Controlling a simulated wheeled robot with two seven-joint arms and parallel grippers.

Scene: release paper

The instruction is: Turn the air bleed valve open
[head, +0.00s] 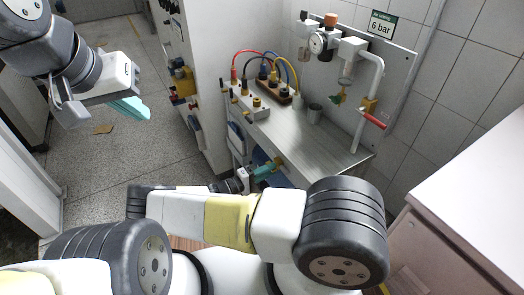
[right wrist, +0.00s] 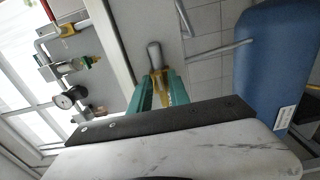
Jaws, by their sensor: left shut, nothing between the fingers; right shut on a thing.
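My right gripper (head: 268,168) reaches down at the bench's front edge in the head view. In the right wrist view its teal fingers (right wrist: 158,92) are shut on a yellow piece (right wrist: 158,82) with a rounded grey end (right wrist: 154,55). I cannot tell if this piece is the air bleed valve. A valve with a red handle (head: 373,119) and yellow body is on the white wall pipe, apart from both grippers; the handle also shows in the right wrist view (right wrist: 80,14). My left gripper (head: 130,108) is shut and empty over the floor at left.
A pressure gauge (head: 317,43) is on the wall panel. A blue rounded body (right wrist: 275,65) is close beside my right gripper. A pale cabinet (head: 470,175) stands at right.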

